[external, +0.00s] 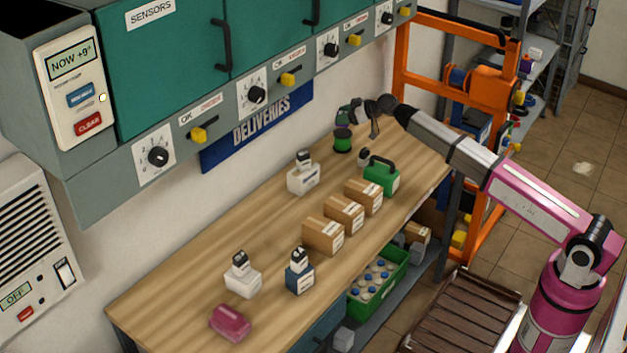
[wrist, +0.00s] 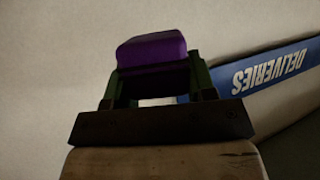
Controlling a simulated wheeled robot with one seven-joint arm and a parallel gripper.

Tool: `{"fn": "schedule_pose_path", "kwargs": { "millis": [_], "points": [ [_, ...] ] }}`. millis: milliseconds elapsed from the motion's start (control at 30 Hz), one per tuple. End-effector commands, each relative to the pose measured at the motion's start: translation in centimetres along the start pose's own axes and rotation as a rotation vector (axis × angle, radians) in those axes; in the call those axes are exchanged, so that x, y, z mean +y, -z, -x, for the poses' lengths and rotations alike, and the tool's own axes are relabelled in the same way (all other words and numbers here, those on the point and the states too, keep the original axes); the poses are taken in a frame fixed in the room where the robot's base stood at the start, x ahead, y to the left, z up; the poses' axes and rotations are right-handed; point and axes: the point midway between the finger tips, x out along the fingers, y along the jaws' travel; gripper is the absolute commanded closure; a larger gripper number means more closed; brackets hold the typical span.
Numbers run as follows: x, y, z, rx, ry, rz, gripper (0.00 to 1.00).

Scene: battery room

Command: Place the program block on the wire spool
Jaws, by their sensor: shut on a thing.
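My gripper (external: 350,112) is over the far end of the wooden bench, close to the wall. In the wrist view its jaws (wrist: 155,85) are shut on a purple block (wrist: 150,48), which I take to be the program block. The block is hard to make out in the external view. A green spool with dark ends (external: 343,140), likely the wire spool, stands upright on the bench just below my gripper. The spool cannot be made out in the wrist view. I cannot tell the exact gap between block and spool.
A green carrying case (external: 381,176), cardboard boxes (external: 344,215) and a white labelled device (external: 303,178) stand nearer on the bench (external: 185,285). A blue DELIVERIES sign (external: 258,128) hangs on the wall behind. An orange rack (external: 480,130) stands past the bench end.

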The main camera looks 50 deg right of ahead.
Motion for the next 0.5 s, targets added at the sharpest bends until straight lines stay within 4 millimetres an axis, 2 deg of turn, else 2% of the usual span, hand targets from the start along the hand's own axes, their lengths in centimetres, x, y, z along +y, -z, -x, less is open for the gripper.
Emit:
{"fn": "schedule_pose_path", "kwargs": {
  "millis": [233,500],
  "points": [
    [-0.1,-3.0,-1.2,-0.001,-0.001,-0.002,0.74],
    [0.0,-3.1,-1.3,0.0,-0.001,-0.001,0.74]
  ]
}}
